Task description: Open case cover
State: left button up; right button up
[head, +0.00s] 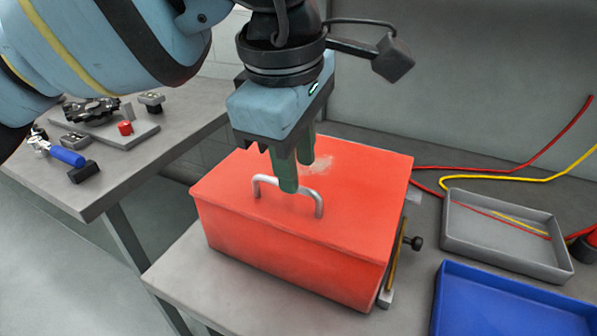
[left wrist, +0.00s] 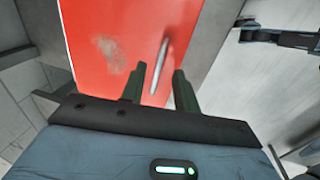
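The red case (head: 290,255) stands on a grey bench, its cover (head: 360,190) lying shut. A silver bar handle (head: 318,202) arches up from the cover near its front edge. My left gripper (head: 296,174) points down over the cover at the handle, its green fingers apart. In the left wrist view the handle (left wrist: 161,64) runs lengthwise in the gap between the fingers (left wrist: 159,84), with a gap to each. Whether the fingertips reach below the bar is hard to tell. My right gripper is not in view.
A grey tray (head: 460,238) and a blue tray (head: 470,300) lie right of the case. Red and yellow cables (head: 520,176) run behind. A black knob (head: 413,243) sticks out at the case's right side. A side table (head: 100,195) at left holds tools and parts.

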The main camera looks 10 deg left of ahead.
pick_arm(q)
jog(key=shift+w+d+f, duration=0.1)
jog(key=shift+w+f, duration=0.05)
jog(key=shift+f, duration=0.5)
jog(key=shift+w+f, duration=0.1)
jog(key=shift+f, duration=0.55)
jog(key=shift+c, duration=0.3)
grip_shut()
